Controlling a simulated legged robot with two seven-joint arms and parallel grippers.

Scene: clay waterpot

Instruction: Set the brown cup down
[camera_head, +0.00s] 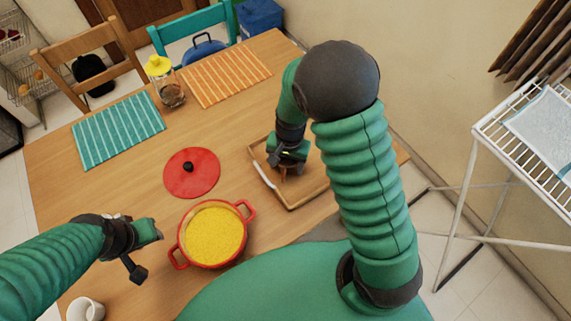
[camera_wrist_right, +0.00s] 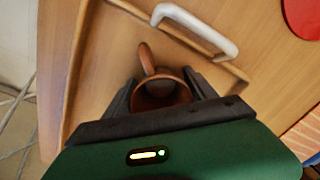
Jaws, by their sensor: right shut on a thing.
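The brown cup (camera_wrist_right: 160,92) is between the fingers of my right gripper (camera_wrist_right: 162,98) in the right wrist view, with its looped handle (camera_wrist_right: 147,60) pointing up the picture. My right gripper (camera_head: 287,163) is shut on it, over the wooden tray (camera_head: 305,197) in the head view. There the cup is mostly hidden by the gripper. I cannot tell whether its base touches the tray. My left gripper (camera_head: 152,236) is over the table at the left, with no object seen in it; its finger opening is unclear.
A red pot of yellow food (camera_head: 213,235) stands left of the tray, with a red lid (camera_head: 191,172) behind it. The tray has a white handle (camera_wrist_right: 196,28). A glass jar (camera_head: 171,92), placemats (camera_head: 118,131) and a white cup (camera_head: 85,309) are also on the table.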

